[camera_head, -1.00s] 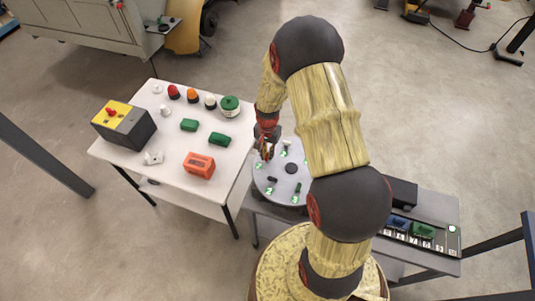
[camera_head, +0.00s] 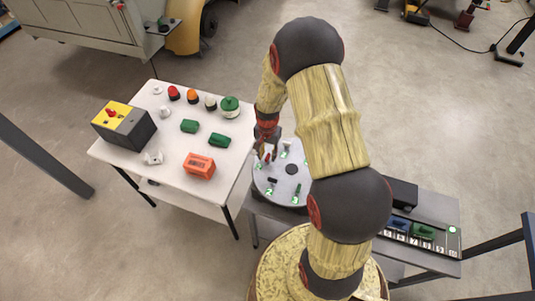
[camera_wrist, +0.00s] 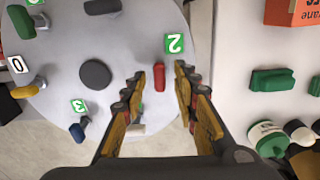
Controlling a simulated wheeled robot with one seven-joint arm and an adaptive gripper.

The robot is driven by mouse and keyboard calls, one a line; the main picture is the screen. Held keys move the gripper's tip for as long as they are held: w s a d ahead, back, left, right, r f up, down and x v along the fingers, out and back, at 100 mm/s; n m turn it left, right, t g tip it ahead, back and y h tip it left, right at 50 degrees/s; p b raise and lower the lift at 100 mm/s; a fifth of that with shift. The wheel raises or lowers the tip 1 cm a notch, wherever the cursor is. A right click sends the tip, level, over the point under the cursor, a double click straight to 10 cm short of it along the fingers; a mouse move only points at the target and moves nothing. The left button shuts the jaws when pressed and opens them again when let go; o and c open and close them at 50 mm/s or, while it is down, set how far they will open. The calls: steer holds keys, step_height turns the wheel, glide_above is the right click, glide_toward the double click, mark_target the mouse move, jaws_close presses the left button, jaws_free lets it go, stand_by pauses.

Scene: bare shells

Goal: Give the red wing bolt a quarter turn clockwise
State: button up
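The red wing bolt (camera_wrist: 159,77) stands on the grey round plate (camera_wrist: 60,55), beside a green tag marked 2. In the wrist view its wing runs up and down the picture. My gripper (camera_wrist: 158,80) is open, with one finger on each side of the bolt and a visible gap to each. In the head view my gripper (camera_head: 265,150) is over the left edge of the plate (camera_head: 278,203), and the bolt is hard to make out there.
Other wing bolts on the plate are green (camera_wrist: 22,22), yellow (camera_wrist: 24,91), blue (camera_wrist: 77,132) and black (camera_wrist: 102,6). A white table (camera_head: 130,152) at left holds an orange box (camera_head: 199,165), green blocks and a yellow-topped box (camera_head: 125,125). A rack (camera_head: 450,243) lies right.

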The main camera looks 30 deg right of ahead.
mark_target(268, 156)
step_height(268, 156, up, 12)
stand_by(0.6)
stand_by(0.5)
steer(key=s+a+r+n+t+b, duration=0.2)
steer(key=s+a+r+n+b, duration=0.3)
steer(key=s, duration=0.5)
steer(key=s+a+r+n+t+b, duration=0.3)
steer(key=s+a+r+n+b, duration=0.3)
steer(key=s+a+b, duration=0.3)
steer(key=shift+s+t+b, duration=0.3)
steer(key=shift+s+b, duration=0.25)
steer(key=shift+b, duration=0.6)
